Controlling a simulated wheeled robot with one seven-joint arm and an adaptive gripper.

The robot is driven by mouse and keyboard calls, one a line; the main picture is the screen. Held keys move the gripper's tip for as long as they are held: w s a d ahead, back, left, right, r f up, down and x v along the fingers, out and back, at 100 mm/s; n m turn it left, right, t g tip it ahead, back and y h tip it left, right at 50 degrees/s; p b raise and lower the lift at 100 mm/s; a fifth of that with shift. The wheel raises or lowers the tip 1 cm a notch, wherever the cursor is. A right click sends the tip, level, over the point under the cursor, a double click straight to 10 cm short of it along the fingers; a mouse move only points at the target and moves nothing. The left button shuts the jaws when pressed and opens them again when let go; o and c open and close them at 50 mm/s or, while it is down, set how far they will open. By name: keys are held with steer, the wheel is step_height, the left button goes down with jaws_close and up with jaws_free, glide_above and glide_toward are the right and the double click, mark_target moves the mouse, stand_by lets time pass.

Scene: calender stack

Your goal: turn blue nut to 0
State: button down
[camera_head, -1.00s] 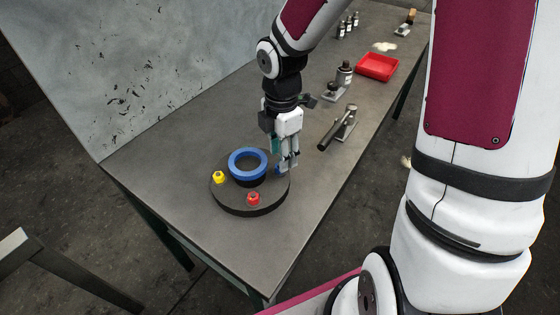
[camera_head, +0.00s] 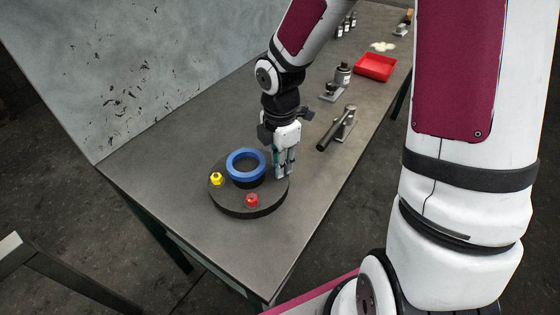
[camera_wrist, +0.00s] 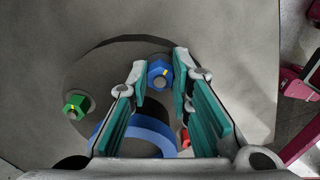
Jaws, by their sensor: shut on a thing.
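The blue nut (camera_wrist: 160,73) sits near the rim of a round dark plate (camera_head: 247,209), with a yellow mark on its face. My gripper (camera_head: 284,176) points down at the plate's right side and is shut on the blue nut. In the wrist view its green-padded fingers (camera_wrist: 158,78) stand either side of the nut. In the head view the fingers hide the blue nut. Any scale or 0 mark around the nut is too small to read.
A large blue ring (camera_head: 246,167) stands in the plate's middle. A yellow nut (camera_head: 216,179), a red nut (camera_head: 252,200) and a green nut (camera_wrist: 77,105) sit around it. A lever tool (camera_head: 340,130) and a red tray (camera_head: 375,67) are farther back on the bench.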

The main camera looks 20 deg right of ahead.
steer(key=shift+m, duration=0.3)
steer(key=m+p, duration=0.1)
steer(key=m, duration=0.2)
steer(key=shift+s+m, duration=0.1)
steer(key=shift+m, duration=0.3)
steer(key=m, duration=0.4)
steer(key=shift+a+m, duration=0.1)
steer(key=shift+m, duration=0.2)
steer(key=m, duration=0.4)
steer(key=shift+s, duration=0.1)
steer(key=shift+a+m, duration=0.1)
steer(key=shift+m, duration=1.9)
steer(key=c, duration=1.4)
jaws_free()
steer(key=shift+c, duration=0.2)
